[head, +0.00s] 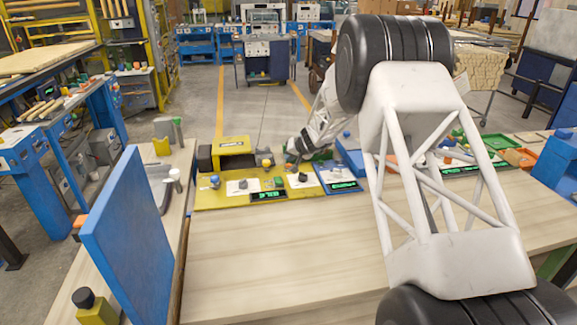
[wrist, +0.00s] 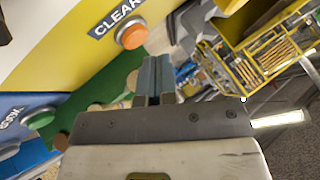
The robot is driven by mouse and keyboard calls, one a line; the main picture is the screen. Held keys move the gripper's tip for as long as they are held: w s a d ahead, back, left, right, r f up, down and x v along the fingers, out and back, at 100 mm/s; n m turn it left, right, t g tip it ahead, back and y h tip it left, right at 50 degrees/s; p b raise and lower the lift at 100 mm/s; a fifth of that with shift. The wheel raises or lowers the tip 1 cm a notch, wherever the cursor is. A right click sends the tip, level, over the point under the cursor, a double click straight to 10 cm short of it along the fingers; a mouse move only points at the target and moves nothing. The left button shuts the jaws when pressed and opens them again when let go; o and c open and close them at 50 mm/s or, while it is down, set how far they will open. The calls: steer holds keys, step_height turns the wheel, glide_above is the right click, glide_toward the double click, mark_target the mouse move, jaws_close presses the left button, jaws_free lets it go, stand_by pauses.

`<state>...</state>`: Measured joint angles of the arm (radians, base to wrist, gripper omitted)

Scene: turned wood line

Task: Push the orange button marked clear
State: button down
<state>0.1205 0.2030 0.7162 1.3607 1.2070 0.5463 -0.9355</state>
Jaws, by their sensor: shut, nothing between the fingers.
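The orange button (wrist: 132,36) stands on a yellow panel (wrist: 190,12) in the wrist view, beside a dark blue label (wrist: 116,17) reading CLEAR. My gripper (wrist: 153,60) is shut and empty. In the picture its fingertips are just below and right of the orange button, with a small gap between them. I cannot tell the depth between them. In the head view my forearm reaches over the bench to the far edge, and I cannot make out the marked button there for certain.
A green board (wrist: 95,80) and a blue panel (wrist: 12,105) with a green button (wrist: 40,118) lie beside the yellow one. In the head view a blue upright board (head: 130,240) stands at the left. The wooden bench top (head: 270,265) in front is clear.

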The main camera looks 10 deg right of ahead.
mark_target(290, 164)
steer(key=shift+r, duration=0.15)
steer(key=shift+r, duration=2.35)
steer(key=shift+r, duration=0.1)
